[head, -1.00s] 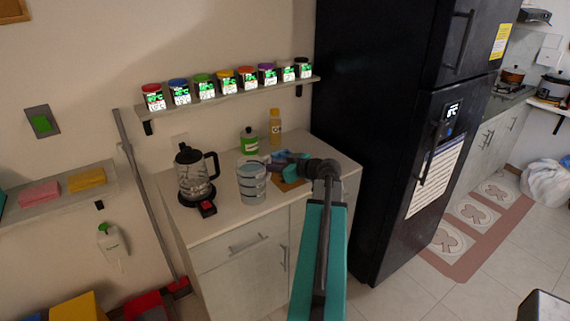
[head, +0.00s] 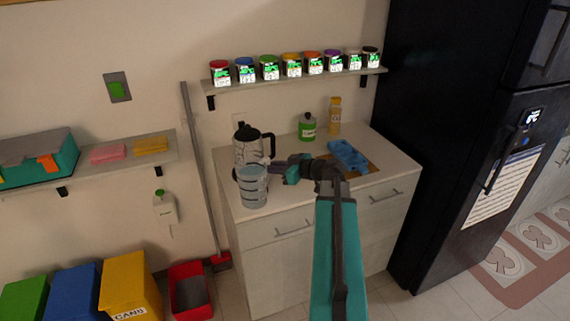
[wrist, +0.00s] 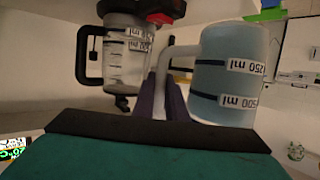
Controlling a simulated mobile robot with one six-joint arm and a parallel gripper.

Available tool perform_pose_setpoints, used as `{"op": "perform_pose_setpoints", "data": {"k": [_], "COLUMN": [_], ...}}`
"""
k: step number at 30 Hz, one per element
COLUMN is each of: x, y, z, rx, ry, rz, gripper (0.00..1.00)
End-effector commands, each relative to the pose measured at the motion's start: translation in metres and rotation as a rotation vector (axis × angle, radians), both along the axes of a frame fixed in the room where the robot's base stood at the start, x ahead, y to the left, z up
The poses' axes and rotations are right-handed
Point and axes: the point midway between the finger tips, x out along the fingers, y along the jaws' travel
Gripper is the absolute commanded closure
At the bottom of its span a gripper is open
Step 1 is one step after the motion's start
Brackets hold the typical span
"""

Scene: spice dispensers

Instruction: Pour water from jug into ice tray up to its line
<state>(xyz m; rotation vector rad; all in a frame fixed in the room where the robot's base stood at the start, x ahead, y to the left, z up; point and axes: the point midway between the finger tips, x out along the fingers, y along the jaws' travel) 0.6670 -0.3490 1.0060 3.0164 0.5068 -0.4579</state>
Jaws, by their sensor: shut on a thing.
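The jug (head: 251,188) is a clear, bluish measuring cup and looks upright over the left front of the counter. My gripper (head: 283,171) is shut on its handle, coming from the right. The wrist view shows the jug (wrist: 225,70) large, upside down in the picture, with 250 ml and 500 ml marks and its handle between the fingers (wrist: 165,100). I cannot tell if its base touches the counter. The blue ice tray (head: 345,154) lies on a brown board at the counter's right, behind my arm. Its line and water level are too small to read.
A clear kettle with black lid and handle (head: 243,150) stands right behind the jug; it also shows in the wrist view (wrist: 128,65). A green bottle (head: 307,127) and a yellow bottle (head: 335,115) stand at the back. Spice jars line the shelf (head: 300,82) above.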

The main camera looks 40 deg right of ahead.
Motion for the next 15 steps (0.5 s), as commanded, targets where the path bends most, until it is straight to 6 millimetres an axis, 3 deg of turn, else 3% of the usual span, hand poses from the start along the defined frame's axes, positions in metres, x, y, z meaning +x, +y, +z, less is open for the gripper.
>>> {"op": "perform_pose_setpoints", "data": {"k": [15], "x": [0.031], "y": [0.102], "z": [-0.021], "rx": [0.004], "ry": [-0.003], "rz": [0.16], "gripper": [1.0]}}
